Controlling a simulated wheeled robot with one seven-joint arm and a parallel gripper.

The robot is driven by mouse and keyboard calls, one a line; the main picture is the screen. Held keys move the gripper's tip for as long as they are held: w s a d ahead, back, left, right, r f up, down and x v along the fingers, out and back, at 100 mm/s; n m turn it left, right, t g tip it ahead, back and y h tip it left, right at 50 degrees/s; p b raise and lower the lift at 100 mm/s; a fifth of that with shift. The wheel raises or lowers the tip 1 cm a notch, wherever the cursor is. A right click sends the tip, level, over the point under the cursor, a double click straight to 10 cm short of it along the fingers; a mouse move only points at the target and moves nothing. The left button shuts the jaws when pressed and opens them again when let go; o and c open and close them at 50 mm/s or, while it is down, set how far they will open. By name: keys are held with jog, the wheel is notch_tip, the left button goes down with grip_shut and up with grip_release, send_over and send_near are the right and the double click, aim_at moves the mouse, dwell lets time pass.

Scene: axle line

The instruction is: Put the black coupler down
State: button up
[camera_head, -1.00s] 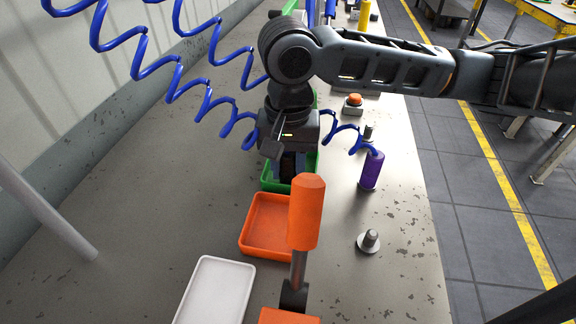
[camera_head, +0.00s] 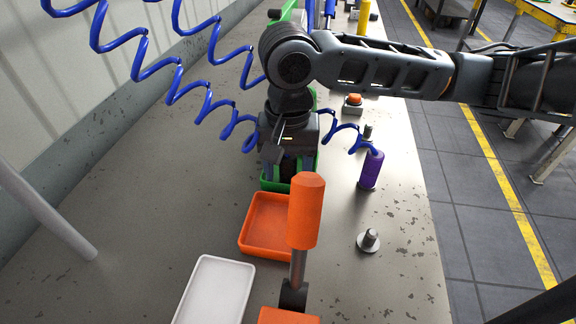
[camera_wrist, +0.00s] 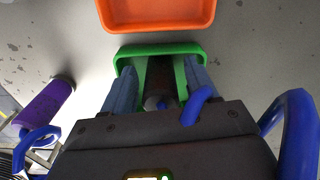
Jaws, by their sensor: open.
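My gripper (camera_head: 289,166) points down into the green tray (camera_head: 266,185) on the bench. In the wrist view its two blue-grey fingers (camera_wrist: 160,82) stand apart, one by each side wall of the green tray (camera_wrist: 128,54). The black coupler seems to be the dark piece (camera_wrist: 160,72) lying low in the tray between the fingers, with a gap on both sides. It is shaded and partly hidden by my gripper body, so its shape is unclear. In the head view a dark patch between the fingers may be the same piece.
An orange tray (camera_head: 246,243) sits just in front of the green one, then a white tray (camera_head: 207,297). An upright orange-handled lever (camera_head: 305,212) stands close by.

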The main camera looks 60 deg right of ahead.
notch_tip(320, 180, up, 12)
jog(key=shift+r+p, duration=0.15)
jog(key=shift+p, duration=0.45)
jog(key=shift+s, duration=0.1)
dwell(0.4)
